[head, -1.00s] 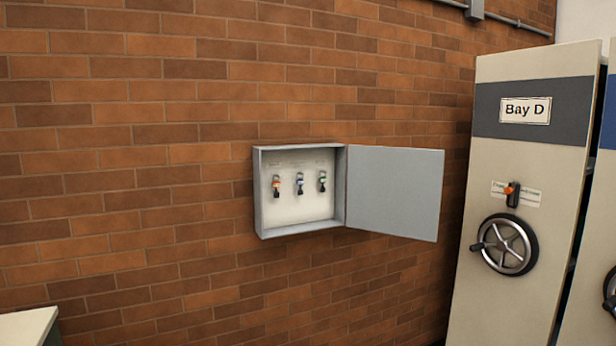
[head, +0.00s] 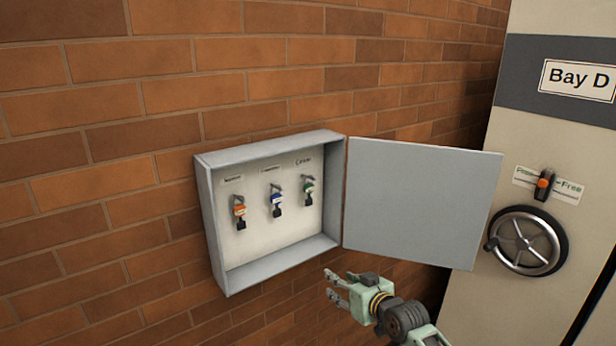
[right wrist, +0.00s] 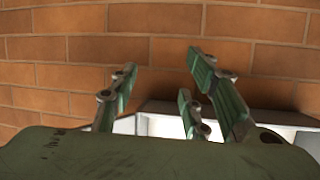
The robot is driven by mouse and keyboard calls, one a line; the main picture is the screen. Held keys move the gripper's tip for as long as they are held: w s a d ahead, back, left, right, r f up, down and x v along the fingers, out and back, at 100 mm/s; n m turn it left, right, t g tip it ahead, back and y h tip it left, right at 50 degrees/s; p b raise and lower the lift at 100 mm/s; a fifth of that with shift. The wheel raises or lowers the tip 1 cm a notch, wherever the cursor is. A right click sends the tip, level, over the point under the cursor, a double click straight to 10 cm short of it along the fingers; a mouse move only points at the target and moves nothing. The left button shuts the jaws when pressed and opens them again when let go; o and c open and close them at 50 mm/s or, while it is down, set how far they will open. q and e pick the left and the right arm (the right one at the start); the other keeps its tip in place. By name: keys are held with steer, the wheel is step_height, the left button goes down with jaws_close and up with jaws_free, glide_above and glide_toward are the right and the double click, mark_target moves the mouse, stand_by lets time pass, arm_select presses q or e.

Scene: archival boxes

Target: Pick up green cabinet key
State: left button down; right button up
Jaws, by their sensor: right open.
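My right gripper (head: 330,284) is open and empty, below the cabinet's lower right corner and apart from the keys. In the right wrist view, its spread fingers (right wrist: 160,85) face the brick wall, with part of a pale grey box behind them; no key shows there. My left gripper is not in view.
The cabinet door (head: 420,200) stands swung open to the right, above my right arm. A beige Bay D shelf unit (head: 505,135) with a handwheel (head: 526,241) and an orange lever (head: 544,185) stands at the right. The wall left of the cabinet is clear.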

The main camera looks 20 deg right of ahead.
step_height(320, 180, up, 18)
steer(key=w+a+n+t+y+p, duration=0.1)
steer(key=w+a+t+y+p, duration=0.1)
steer(key=n+y, duration=0.1)
glide_toward(309, 184)
steer(key=shift+t, duration=0.3)
steer(key=p+x, duration=0.3)
steer(key=x, duration=0.4)
steer(key=shift+w+f+p, duration=0.15)
steer(key=shift+p, duration=0.2)
steer(key=shift+w+a+f, duration=0.15)
steer(key=shift+w, duration=0.25)
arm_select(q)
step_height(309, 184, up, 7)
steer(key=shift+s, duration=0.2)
arm_select(e)
steer(key=shift+s, duration=0.1)
steer(key=c, duration=0.4)
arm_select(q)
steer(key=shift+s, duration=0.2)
arm_select(e)
steer(key=c, duration=0.6)
